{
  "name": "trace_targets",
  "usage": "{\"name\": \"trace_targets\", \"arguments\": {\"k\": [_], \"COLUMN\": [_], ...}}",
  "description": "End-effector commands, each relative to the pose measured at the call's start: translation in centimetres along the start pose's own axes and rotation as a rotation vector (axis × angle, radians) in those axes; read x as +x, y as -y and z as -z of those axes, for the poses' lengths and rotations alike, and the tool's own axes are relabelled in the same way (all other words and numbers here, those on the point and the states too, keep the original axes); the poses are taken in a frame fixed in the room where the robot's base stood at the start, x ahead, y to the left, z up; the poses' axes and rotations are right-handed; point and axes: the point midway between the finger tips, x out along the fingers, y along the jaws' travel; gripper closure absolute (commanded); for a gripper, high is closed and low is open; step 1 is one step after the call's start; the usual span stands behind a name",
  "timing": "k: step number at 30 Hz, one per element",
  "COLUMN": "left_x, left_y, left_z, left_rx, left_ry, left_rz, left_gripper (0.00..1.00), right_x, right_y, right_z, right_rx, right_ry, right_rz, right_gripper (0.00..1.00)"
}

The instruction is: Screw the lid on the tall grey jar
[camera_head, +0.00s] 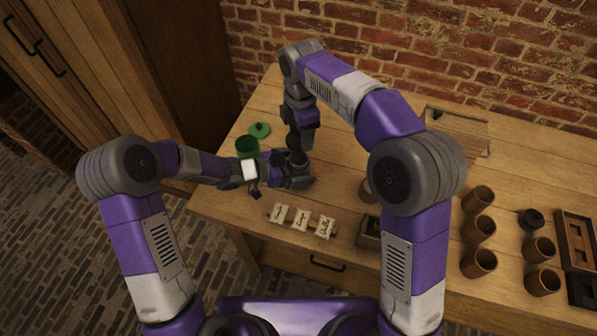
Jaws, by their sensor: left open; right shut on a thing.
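My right gripper (298,143) points down from above and is shut on a small dark piece (297,158), which looks like the lid; its edges are hard to make out. My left gripper (298,182) comes in from the left, low over the table, just below the right one in the picture, and is open. The tall grey jar cannot be told apart from the dark grippers here; it is probably hidden among them. Whether the lid touches the jar cannot be told.
A green jar (247,147) and a green lid (260,130) are close to my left forearm. Several cards (302,219) lie at the wooden table's front edge. Several brown jars (478,229), a black item (531,220) and a dark tray (576,240) are at right. A wooden tray (478,147) is at back.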

Motion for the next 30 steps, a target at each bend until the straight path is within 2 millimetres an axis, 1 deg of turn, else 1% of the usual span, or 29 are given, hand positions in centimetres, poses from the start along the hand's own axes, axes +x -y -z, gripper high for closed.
{"name": "trace_targets", "arguments": {"k": [5,6,11,18,20,21,23,25,30], "left_x": [0.0,0.0,0.0,0.0,0.0,0.0,0.0,0.0,0.0], "left_y": [0.0,0.0,0.0,0.0,0.0,0.0,0.0,0.0,0.0], "left_z": [0.0,0.0,0.0,0.0,0.0,0.0,0.0,0.0,0.0], "left_rx": [0.0,0.0,0.0,0.0,0.0,0.0,0.0,0.0,0.0], "left_ry": [0.0,0.0,0.0,0.0,0.0,0.0,0.0,0.0,0.0], "left_rz": [0.0,0.0,0.0,0.0,0.0,0.0,0.0,0.0,0.0], "left_gripper": [0.0,0.03,0.28,0.64,0.74,0.77,0.77,0.77,0.77], "right_x": [0.0,0.0,0.0,0.0,0.0,0.0,0.1,0.9,3.5], "right_y": [0.0,0.0,0.0,0.0,0.0,0.0,0.0,0.0,0.1], "right_z": [0.0,0.0,0.0,0.0,0.0,0.0,0.0,0.0,-0.1], "right_rx": [0.0,0.0,0.0,0.0,0.0,0.0,0.0,0.0,0.0], "right_ry": [0.0,0.0,0.0,0.0,0.0,0.0,0.0,0.0,0.0], "right_rz": [0.0,0.0,0.0,0.0,0.0,0.0,0.001,0.003,0.005], "right_gripper": [0.65,0.65,0.65,0.65,0.65,0.65,0.65,0.65,0.65]}}
